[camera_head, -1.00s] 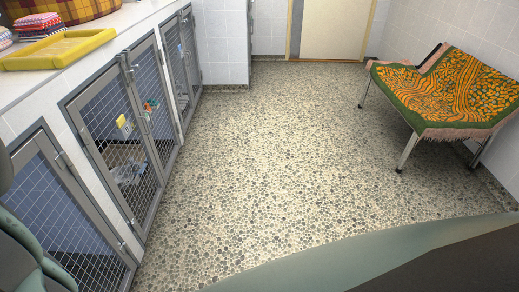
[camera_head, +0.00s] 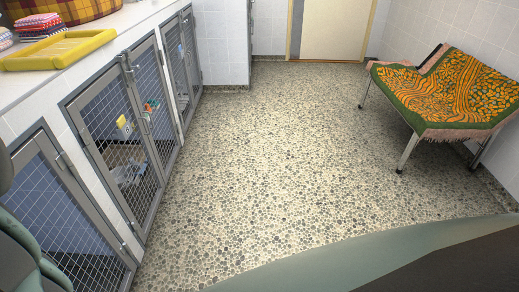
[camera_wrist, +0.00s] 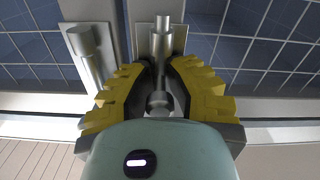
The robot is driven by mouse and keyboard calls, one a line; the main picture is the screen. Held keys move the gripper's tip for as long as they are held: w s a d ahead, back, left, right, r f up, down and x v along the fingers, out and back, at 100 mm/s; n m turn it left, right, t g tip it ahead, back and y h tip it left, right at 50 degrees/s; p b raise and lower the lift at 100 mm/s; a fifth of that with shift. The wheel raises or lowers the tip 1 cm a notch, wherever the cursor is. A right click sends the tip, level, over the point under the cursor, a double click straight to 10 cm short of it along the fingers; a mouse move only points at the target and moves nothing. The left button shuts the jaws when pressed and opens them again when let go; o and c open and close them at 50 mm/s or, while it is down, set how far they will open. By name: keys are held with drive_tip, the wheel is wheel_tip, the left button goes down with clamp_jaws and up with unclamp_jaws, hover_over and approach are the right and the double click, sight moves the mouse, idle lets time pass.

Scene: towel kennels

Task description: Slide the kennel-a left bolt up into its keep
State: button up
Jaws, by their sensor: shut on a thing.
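In the wrist view my gripper (camera_wrist: 160,92) has its yellow ridged fingers closed around the knob of a steel bolt (camera_wrist: 162,48). The bolt's round rod rises between the fingertips and lies along a flat steel plate. A second steel cylinder (camera_wrist: 84,50) on its own plate stands to the left, apart from the fingers. The fingers hide part of the bolt, and I cannot tell how far its end sits in a keep. In the head view the gripper is out of sight, and mesh kennel doors (camera_head: 112,140) line the left wall.
A yellow tray (camera_head: 58,50) and folded towels (camera_head: 42,22) lie on the counter above the kennels. A bench with a patterned orange and green cloth (camera_head: 440,90) stands at the right. The pebbled floor (camera_head: 260,160) between is clear. A cream door (camera_head: 330,28) is at the back.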

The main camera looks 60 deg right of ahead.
drive_tip(key=shift+r, duration=0.1)
clamp_jaws()
wheel_tip(320, 180, up, 4)
drive_tip(key=p, duration=0.2)
drive_tip(key=shift+s+f+p, duration=0.1)
drive_tip(key=shift+f+p, duration=0.1)
drive_tip(key=shift+p, duration=0.2)
drive_tip(key=shift+f, duration=0.1)
drive_tip(key=shift+o, duration=0.8)
unclamp_jaws()
drive_tip(key=shift+o, duration=1.4)
drive_tip(key=shift+w+a, duration=0.15)
drive_tip(key=shift+w, duration=0.05)
drive_tip(key=shift+o, duration=1)
drive_tip(key=shift+s, duration=0.1)
